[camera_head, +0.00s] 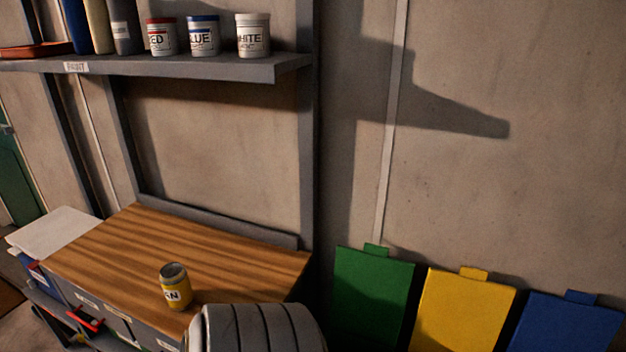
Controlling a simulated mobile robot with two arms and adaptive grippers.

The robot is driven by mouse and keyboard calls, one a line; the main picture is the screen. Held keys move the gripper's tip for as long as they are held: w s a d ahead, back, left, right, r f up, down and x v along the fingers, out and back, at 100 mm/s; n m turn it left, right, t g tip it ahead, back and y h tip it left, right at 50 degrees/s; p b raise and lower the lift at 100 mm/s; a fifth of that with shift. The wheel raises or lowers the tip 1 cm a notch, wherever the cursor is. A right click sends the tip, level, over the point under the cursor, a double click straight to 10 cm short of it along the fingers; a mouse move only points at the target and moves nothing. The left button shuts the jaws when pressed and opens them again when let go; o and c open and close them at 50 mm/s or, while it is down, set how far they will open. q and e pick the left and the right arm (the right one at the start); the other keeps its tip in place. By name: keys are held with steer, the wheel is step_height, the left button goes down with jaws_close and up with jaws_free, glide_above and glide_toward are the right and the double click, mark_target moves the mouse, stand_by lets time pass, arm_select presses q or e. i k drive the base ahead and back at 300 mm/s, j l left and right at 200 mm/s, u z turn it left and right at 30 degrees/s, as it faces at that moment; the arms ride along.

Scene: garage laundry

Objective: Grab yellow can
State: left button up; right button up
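A small yellow can (176,287) with a dark grey top and a white label stands upright on the wooden worktop (215,252), near its front edge. A ribbed grey part of my own body shows at the bottom middle, to the right of the can and apart from it in the picture. Neither of my grippers shows in this view.
A grey shelf (230,70) above holds paint tubs marked red (161,38), blue (203,37) and white (252,37). Green (372,295), yellow (462,310) and blue (565,325) lidded bins stand right of the worktop. The worktop around the can is clear.

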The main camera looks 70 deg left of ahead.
mark_target(173, 278)
steer(key=u, duration=2)
